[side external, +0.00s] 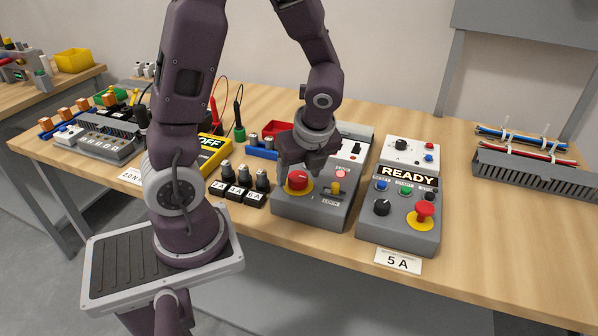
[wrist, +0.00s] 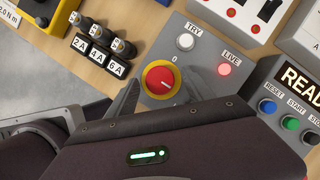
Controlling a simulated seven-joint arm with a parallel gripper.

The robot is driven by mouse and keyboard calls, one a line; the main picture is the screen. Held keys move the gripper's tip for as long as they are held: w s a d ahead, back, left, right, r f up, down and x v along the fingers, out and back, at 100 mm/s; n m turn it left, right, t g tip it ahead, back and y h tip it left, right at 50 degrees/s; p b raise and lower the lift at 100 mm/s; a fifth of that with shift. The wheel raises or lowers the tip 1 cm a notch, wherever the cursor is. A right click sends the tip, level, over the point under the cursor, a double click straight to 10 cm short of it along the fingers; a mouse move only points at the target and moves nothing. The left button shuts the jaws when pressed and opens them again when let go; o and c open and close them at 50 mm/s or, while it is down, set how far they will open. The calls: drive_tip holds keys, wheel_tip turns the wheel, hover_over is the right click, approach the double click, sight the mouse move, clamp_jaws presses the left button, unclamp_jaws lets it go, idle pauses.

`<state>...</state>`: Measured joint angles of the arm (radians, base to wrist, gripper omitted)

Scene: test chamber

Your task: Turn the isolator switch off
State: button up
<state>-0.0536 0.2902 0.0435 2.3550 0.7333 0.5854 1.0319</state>
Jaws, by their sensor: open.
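The isolator switch is a red rotary knob on a yellow disc (side external: 298,181), on the sloped front of a grey box (side external: 285,211). In the wrist view the red knob (wrist: 160,79) carries a pale line mark, with a "0" printed above the disc. A red lamp labelled LIVE (wrist: 224,69) glows to its right, and a white TRY button (wrist: 186,41) is above. My gripper (side external: 304,160) is over the box, close to the knob. In the wrist view its open fingers (wrist: 176,80) stand on either side of the knob. Contact cannot be told.
Left of the box stand small black blocks labelled 2A, 4A and 6A (wrist: 98,45). To its right is a control box with a READY display (side external: 407,175) and a red mushroom button (side external: 425,209). A 5 A card (side external: 398,261) lies at the bench's front edge.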

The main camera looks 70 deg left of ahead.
drive_tip(key=shift+f, duration=0.15)
clamp_jaws()
